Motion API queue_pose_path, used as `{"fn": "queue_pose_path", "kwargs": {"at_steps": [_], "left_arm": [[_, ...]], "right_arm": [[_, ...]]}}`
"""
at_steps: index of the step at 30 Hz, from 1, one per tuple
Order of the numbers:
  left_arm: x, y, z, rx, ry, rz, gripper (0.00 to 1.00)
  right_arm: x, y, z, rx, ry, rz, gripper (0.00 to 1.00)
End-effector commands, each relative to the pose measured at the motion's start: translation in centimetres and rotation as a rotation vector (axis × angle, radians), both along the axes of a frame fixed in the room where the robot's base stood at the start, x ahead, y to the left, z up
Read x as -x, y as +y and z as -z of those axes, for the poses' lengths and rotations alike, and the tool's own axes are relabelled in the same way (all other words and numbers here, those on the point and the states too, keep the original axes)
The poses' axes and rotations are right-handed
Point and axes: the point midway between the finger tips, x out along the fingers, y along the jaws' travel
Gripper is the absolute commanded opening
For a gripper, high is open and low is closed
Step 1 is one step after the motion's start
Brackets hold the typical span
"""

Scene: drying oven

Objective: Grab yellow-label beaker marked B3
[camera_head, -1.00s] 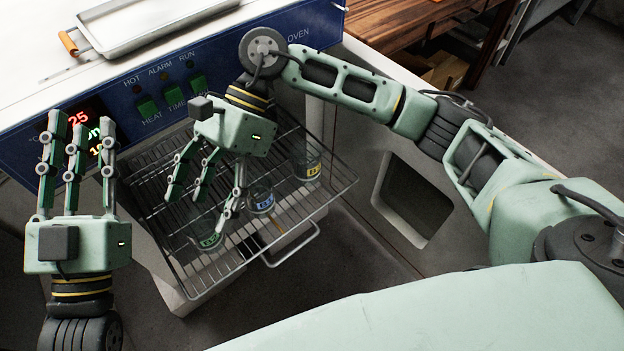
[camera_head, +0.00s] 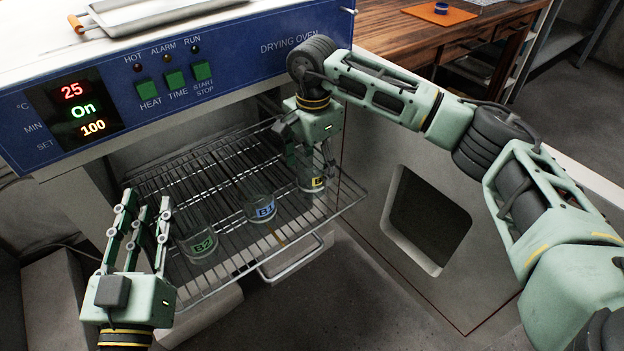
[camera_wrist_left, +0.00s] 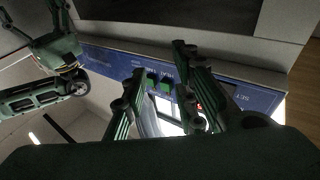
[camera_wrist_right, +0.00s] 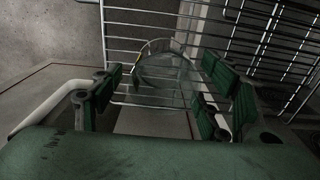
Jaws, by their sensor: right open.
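The yellow-label beaker (camera_head: 312,179) stands at the right end of the pulled-out oven rack (camera_head: 225,258). Its marking is partly hidden by my right gripper. My right gripper (camera_head: 314,165) points down at this beaker, open. In the right wrist view the clear beaker (camera_wrist_right: 165,75) shows between and beyond the spread fingers, with a bit of yellow on its rim side. I cannot tell if a finger touches it. The blue-label beaker B1 (camera_head: 261,207) and green-label beaker B2 (camera_head: 199,243) stand to its left. My left gripper (camera_head: 140,213) is raised, open and empty, left of the rack.
The blue oven panel (camera_head: 235,65) is behind the rack, with a metal tray (camera_head: 150,14) on top. A white panel with a square opening (camera_head: 428,220) is at right. A wooden table (camera_head: 400,45) stands behind.

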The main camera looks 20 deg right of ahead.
Motion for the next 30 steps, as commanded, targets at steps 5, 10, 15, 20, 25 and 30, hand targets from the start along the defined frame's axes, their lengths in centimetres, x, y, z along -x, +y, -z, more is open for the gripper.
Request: {"fn": "queue_pose_path", "kwargs": {"at_steps": [5,10,15,20,25,30], "left_arm": [[1.0,-0.3,-3.2,0.048,-0.178,0.011,0.27],[2.2,-0.2,-5.8,0.087,-0.312,0.019,0.27],[2.8,-0.2,-6.8,0.101,-0.364,0.021,0.27],[2.8,-0.2,-6.9,0.102,-0.367,0.021,0.27],[2.8,-0.2,-6.9,0.102,-0.365,0.021,0.27],[2.8,-0.2,-6.9,0.101,-0.366,0.021,0.27]], "right_arm": [[0.0,0.1,2.3,-0.001,0.003,0.000,0.69],[0.0,0.1,4.0,-0.001,0.003,0.000,0.69],[0.0,0.1,4.5,-0.002,0.001,0.000,0.69],[-0.1,0.1,4.5,-0.002,0.001,0.000,0.69],[-0.1,0.1,4.5,-0.002,0.001,0.000,0.58],[0.0,0.1,4.5,-0.002,0.001,0.000,0.43]]}}
